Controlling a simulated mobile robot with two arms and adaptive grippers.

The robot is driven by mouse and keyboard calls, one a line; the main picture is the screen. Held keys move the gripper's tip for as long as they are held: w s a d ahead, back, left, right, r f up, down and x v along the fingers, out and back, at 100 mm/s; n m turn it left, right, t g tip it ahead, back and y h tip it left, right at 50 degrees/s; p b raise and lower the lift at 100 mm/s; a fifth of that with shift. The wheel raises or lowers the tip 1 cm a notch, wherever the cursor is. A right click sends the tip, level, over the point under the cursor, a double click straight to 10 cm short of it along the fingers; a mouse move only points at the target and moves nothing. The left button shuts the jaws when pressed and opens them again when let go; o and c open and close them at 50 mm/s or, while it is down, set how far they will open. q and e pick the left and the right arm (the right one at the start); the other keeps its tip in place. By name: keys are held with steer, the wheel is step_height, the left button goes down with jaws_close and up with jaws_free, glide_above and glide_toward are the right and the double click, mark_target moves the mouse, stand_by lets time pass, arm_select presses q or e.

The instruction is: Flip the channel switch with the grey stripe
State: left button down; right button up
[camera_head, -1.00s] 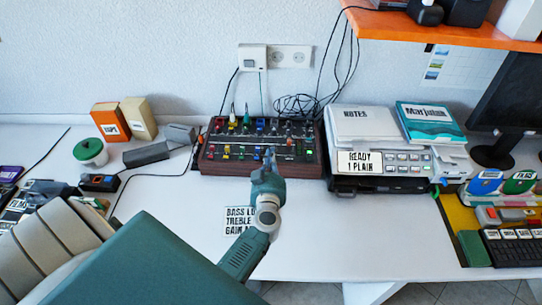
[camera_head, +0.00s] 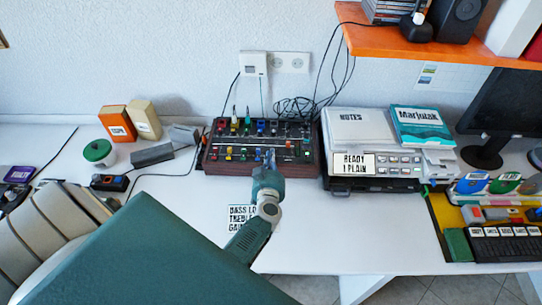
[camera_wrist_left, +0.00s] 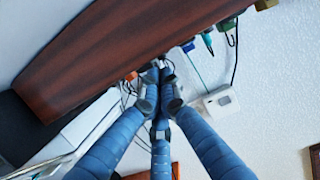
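The dark mixer (camera_head: 222,166) with wooden sides stands on the white desk against the wall. Its face carries rows of small coloured knobs and switches in red, green, yellow, blue and white. The grey-striped switch cannot be told apart at this size. My left gripper (camera_head: 268,158) is over the mixer's front right part, its fingertips among the lower controls. In the left wrist view its three blue fingers (camera_wrist_left: 160,88) come together at the tips, close to the mixer's wooden side (camera_wrist_left: 105,50). No held object shows. What the tips touch is hidden. My right gripper is out of view.
A label sheet (camera_head: 240,213) lies in front of the mixer, partly behind my arm. A printer-like device (camera_head: 375,184) with notes and a book stands close on the right. Grey blocks (camera_head: 152,155) and a green-lidded jar (camera_head: 99,152) are on the left. Cables rise behind the mixer.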

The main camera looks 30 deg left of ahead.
arm_select(q)
steer(key=r+p, duration=0.5)
steer(key=shift+w+a, duration=0.15)
steer(key=shift+w, duration=0.15)
steer(key=p+v, duration=0.5)
steer(key=v, duration=0.4)
steer(key=shift+s+r, duration=0.2)
steer(key=shift+r, duration=0.1)
